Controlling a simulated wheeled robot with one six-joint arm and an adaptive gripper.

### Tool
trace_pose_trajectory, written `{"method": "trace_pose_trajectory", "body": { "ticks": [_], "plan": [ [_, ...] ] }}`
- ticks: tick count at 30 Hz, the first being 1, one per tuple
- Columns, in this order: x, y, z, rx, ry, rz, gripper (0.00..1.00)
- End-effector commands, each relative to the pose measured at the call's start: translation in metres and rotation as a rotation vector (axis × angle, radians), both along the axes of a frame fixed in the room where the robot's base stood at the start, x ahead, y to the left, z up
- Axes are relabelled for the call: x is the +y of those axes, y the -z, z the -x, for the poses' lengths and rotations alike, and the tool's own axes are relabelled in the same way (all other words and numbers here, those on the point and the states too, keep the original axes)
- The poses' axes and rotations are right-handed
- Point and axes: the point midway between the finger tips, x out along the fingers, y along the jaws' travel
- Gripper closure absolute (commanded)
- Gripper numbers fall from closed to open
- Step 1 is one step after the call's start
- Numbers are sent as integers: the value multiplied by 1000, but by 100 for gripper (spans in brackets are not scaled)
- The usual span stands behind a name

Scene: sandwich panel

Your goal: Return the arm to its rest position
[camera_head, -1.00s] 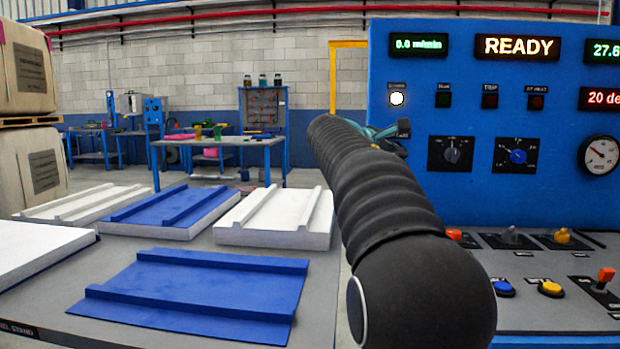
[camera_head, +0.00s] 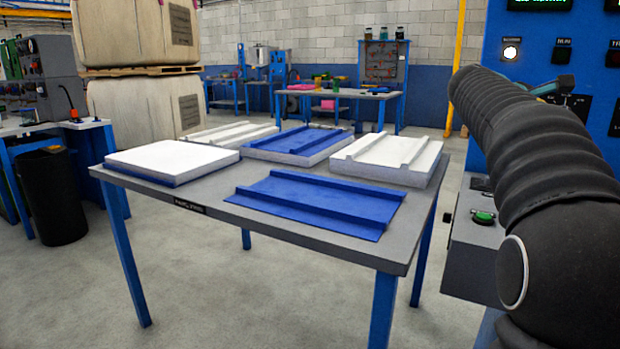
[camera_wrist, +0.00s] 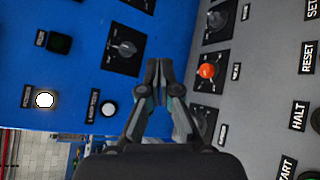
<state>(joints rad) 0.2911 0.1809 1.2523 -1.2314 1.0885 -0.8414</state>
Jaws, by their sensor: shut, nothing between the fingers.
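My gripper (camera_wrist: 159,75) is shut and empty in the wrist view. It is in front of the blue control panel (camera_wrist: 85,75), whose picture is turned sideways, with the grey console (camera_wrist: 255,90) at the right. I cannot tell how far the fingertips are from the panel. In the head view my black ribbed arm stretches up the right side towards the blue panel (camera_head: 508,105). Only a bit of the gripper (camera_head: 566,83) shows at the arm's far end, mostly hidden by the arm.
A panel stand table (camera_head: 330,235) holds blue and white ribbed panels left of the arm. An orange-capped lever (camera_wrist: 207,70) is close to the fingers. A green button (camera_head: 484,217) sits on the console's left part. A black bin (camera_head: 52,195) stands far left. Open floor lies before the table.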

Motion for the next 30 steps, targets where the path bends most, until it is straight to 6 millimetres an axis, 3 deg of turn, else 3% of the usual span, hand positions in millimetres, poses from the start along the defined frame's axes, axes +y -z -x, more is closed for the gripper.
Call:
{"method": "trace_pose_trajectory", "body": {
  "ticks": [11, 17, 23, 30],
  "plan": [
    [41, 28, 22, -103, -44, -169, 100],
    [76, 54, 43, -178, -64, -314, 100],
    [136, 101, 84, -294, -68, -557, 100],
    [224, 179, 157, -444, 4, -934, 100]
  ]
}}
